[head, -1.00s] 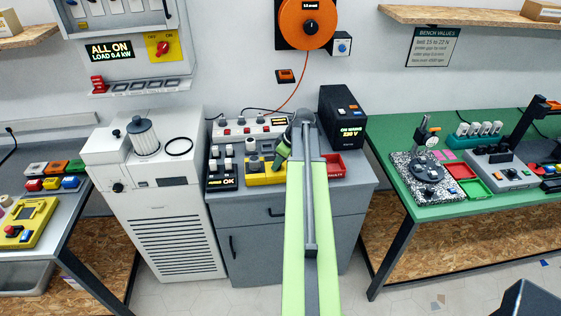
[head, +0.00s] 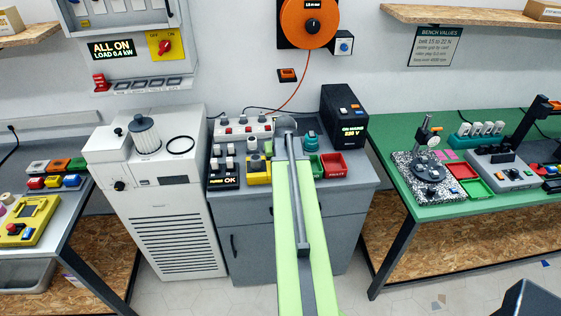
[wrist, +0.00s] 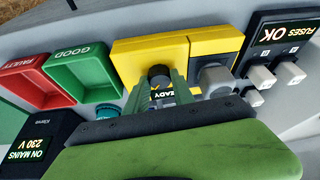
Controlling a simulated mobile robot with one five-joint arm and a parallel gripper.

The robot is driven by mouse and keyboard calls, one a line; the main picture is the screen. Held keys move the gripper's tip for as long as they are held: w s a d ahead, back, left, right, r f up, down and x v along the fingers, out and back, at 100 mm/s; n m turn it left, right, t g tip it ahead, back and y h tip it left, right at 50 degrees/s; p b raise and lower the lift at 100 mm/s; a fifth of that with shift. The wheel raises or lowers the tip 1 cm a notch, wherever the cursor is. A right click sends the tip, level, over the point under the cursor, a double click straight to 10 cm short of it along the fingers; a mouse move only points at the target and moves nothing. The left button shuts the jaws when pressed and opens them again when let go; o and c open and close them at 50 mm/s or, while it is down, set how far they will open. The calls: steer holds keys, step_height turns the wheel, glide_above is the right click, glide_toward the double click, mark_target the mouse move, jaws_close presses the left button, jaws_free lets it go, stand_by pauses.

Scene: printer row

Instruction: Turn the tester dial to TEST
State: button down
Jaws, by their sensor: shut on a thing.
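The yellow tester (head: 258,178) stands on the grey cabinet, partly behind my arm in the head view. It also shows in the wrist view (wrist: 128,60), with a small screen whose visible letters end in "ADY". The black tester dial (wrist: 158,73) sticks up from it. My gripper (wrist: 160,84) has its green fingers on either side of the dial and is shut on it. The dial's pointer and its markings cannot be made out. In the head view my arm hides most of the gripper and the dial.
A green GOOD tray (wrist: 82,72) and red FAULTY tray (wrist: 37,80) lie beside the tester. A grey part (wrist: 214,76) sits close on the other side, near the FUSES OK unit (wrist: 283,38). A teal object (head: 311,141) and the black ON MAINS box (head: 342,115) stand behind.

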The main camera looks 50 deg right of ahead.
steer(key=shift+m+h, duration=0.3)
steer(key=shift+m, duration=0.4)
steer(key=c, duration=1.1)
jaws_free()
steer(key=shift+w, duration=0.1)
